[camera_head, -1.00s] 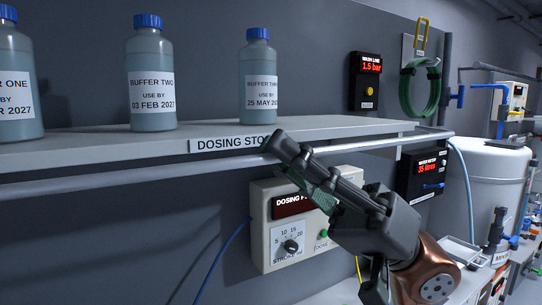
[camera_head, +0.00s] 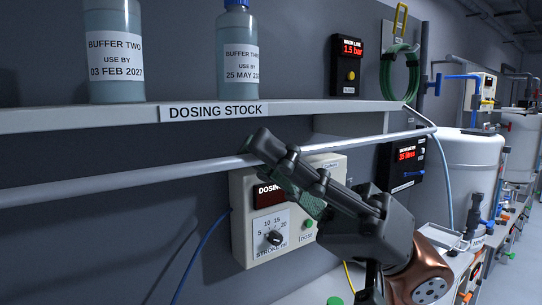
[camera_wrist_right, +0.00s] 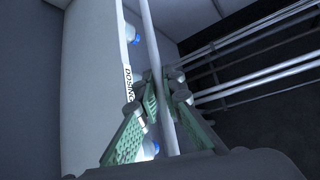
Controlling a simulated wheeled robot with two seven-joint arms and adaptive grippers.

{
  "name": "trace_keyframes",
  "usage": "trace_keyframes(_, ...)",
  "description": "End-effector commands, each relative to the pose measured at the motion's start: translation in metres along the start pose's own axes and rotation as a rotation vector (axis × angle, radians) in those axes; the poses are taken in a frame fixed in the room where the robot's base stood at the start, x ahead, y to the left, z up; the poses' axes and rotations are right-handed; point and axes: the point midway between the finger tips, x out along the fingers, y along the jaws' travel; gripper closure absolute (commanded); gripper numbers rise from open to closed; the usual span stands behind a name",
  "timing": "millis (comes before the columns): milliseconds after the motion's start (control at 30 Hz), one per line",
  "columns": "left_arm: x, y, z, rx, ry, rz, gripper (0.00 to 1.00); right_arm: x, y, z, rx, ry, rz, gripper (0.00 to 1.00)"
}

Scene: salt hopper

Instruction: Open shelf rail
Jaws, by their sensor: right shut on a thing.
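The shelf rail (camera_head: 120,175) is a long silver bar in the head view. It runs below and in front of the shelf's front edge, with a clear gap under the shelf. My right gripper (camera_head: 266,156) is at the rail's middle stretch, coming from the lower right, shut on the bar. In the right wrist view the rail (camera_wrist_right: 149,40) passes between the green-padded fingers (camera_wrist_right: 162,88). The shelf (camera_head: 60,118) carries a "DOSING STOCK" label (camera_head: 213,111), now uncovered. Buffer Two bottle (camera_head: 113,55) and Buffer Three bottle (camera_head: 240,50) stand upright on it. My left gripper is not in view.
A dosing pump box (camera_head: 268,240) is on the wall behind and below my right gripper. A water meter (camera_head: 400,165) and a wash line display (camera_head: 346,65) are on the wall to the right. A white tank (camera_head: 468,170) stands farther right.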

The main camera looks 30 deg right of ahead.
Motion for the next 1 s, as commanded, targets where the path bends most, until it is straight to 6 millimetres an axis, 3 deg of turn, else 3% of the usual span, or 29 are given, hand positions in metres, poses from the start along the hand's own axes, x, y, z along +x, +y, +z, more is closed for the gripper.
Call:
trace_keyframes(333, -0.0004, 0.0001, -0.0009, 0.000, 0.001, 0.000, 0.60, -0.0002, 0.0029, -0.0007, 0.001, 0.001, 0.006, 1.00)
trace_keyframes(367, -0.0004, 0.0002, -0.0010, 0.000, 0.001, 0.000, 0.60, -0.0002, 0.0029, -0.0008, 0.001, 0.001, 0.006, 0.90)
trace_keyframes(600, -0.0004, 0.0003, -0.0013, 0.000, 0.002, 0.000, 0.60, -0.0002, 0.0017, -0.0006, 0.000, 0.001, 0.003, 0.74)
trace_keyframes(1000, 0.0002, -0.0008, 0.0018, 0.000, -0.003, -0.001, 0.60, -0.0086, 0.0015, -0.0005, 0.001, 0.001, 0.002, 0.74)
